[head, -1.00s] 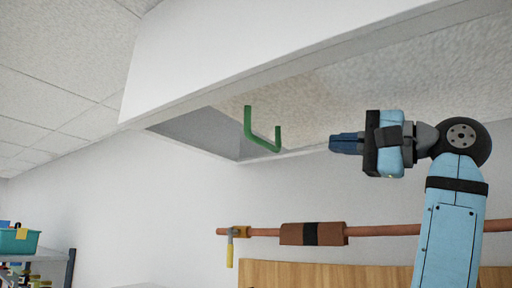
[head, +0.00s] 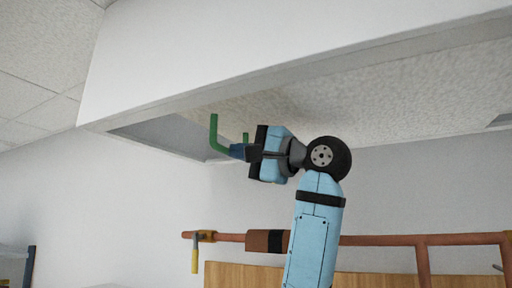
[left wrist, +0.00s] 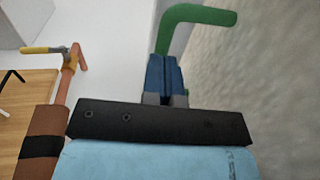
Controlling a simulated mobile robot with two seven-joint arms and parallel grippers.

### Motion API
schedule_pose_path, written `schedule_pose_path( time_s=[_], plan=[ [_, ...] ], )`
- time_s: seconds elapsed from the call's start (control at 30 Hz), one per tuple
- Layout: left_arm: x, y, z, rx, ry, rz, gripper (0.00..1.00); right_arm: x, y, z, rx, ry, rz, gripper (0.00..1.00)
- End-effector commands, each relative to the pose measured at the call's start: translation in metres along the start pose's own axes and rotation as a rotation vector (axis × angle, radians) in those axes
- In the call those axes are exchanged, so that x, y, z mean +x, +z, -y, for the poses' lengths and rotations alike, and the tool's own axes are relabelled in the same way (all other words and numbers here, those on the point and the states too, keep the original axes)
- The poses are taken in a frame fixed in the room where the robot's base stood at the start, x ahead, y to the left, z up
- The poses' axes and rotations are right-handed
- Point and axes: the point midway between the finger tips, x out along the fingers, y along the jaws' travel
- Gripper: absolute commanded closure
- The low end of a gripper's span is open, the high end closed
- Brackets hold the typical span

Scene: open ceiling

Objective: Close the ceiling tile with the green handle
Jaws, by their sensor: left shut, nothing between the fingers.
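The green handle (head: 214,132) is a bent bar hanging under a speckled ceiling tile (head: 262,108), at the left part of the ceiling opening in the head view. My left gripper (head: 237,151) is shut with nothing between its blue fingers. Its fingertips are at the handle's lower bar and hide part of it. In the left wrist view the handle (left wrist: 200,14) rises just beyond the shut fingertips (left wrist: 165,62), which overlap its lower end. I cannot tell whether they touch. My right gripper is not in view.
A deep white panel (head: 250,45) borders the opening on the near side. A copper-coloured pipe (head: 385,240) with a yellow-handled valve (head: 195,255) runs along the wall below. A wooden board (head: 240,275) stands lower down. The wall between is clear.

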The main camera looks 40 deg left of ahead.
Motion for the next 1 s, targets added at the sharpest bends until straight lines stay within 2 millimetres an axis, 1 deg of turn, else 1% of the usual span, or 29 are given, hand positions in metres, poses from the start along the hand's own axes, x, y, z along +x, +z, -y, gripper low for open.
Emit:
schedule_pose_path(
  time_s=[0.4,0.47,0.57,0.67,0.77,1.0],
  plan=[
    [0.003,0.0,-0.001,0.0,0.0,0.0,1.0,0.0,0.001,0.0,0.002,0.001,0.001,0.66],
    [0.005,0.0,-0.002,0.0,0.001,0.0,1.0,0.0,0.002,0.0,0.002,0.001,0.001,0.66],
    [0.015,0.0,-0.005,0.0,0.002,0.001,1.0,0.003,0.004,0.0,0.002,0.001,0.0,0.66],
    [0.033,0.0,-0.01,-0.001,0.003,0.001,1.0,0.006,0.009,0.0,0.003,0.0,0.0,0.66],
    [0.058,0.001,-0.015,-0.002,0.004,0.001,1.0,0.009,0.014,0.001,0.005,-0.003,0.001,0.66],
    [0.124,0.001,-0.028,-0.002,0.004,0.002,1.0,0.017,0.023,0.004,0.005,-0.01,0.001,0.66]
  ],
)
